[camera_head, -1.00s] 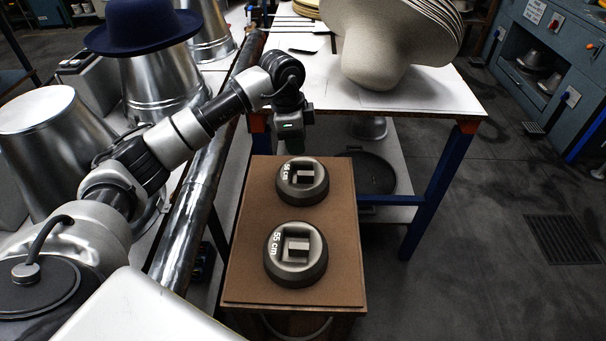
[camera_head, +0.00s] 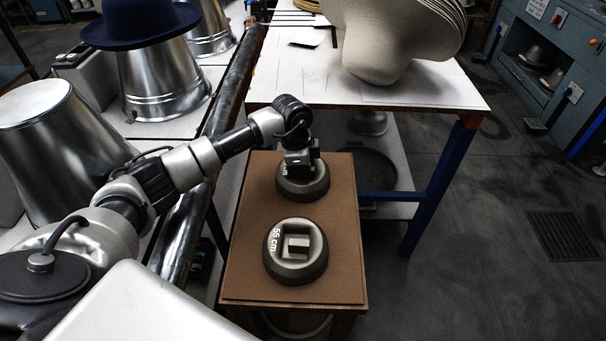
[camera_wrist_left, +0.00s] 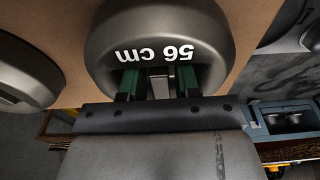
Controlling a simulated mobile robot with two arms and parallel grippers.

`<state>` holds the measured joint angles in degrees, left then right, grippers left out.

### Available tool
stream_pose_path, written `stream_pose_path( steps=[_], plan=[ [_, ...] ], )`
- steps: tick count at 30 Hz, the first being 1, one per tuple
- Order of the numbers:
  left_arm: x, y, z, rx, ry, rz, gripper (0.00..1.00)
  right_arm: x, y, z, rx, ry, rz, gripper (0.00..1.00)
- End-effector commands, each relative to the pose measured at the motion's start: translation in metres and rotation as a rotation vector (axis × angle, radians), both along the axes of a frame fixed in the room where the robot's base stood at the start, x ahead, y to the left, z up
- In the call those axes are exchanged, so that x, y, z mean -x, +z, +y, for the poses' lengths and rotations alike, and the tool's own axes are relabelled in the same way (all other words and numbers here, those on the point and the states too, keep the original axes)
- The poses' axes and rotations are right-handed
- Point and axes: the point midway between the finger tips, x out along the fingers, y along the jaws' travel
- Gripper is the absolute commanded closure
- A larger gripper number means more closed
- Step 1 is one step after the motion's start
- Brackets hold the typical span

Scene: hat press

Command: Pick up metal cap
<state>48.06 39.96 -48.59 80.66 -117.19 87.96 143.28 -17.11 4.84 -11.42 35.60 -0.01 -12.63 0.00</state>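Two round dark-grey metal caps rest on the brown board. The far cap, marked 56 cm (camera_head: 303,188), is partly hidden by my left gripper (camera_head: 301,164), which is right above it. In the left wrist view the 56 cm cap (camera_wrist_left: 158,22) fills the top middle. There the green-lined fingers of my left gripper (camera_wrist_left: 157,82) are apart, one on each side of the cap's central grip bar. I cannot tell whether they touch it. The near cap, marked 55 cm (camera_head: 296,252), stands free. My right gripper is not in view.
The brown board (camera_head: 240,280) tops a small stand. A white table (camera_head: 440,92) with a large pale felt hat body (camera_head: 385,45) stands behind. Metal hat moulds (camera_head: 160,80) and a blue hat (camera_head: 140,22) are at the left. The floor at the right is clear.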

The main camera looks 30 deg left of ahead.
Motion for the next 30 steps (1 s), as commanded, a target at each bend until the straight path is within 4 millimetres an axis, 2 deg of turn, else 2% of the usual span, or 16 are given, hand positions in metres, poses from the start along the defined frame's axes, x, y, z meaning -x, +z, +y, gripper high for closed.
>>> stream_pose_path(
  steps=[5, 12, 30],
  plan=[
    [-0.0002, -0.0003, -0.0001, 0.0, 0.0, 0.0, 0.68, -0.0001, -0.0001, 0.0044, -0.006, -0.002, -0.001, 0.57],
    [-0.0001, 0.0, 0.0, 0.0, 0.0, 0.0, 1.0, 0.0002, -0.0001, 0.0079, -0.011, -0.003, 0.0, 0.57],
    [-0.0003, 0.0005, 0.0001, 0.0, 0.0, -0.001, 1.0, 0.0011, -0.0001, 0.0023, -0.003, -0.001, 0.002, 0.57]
  ],
)
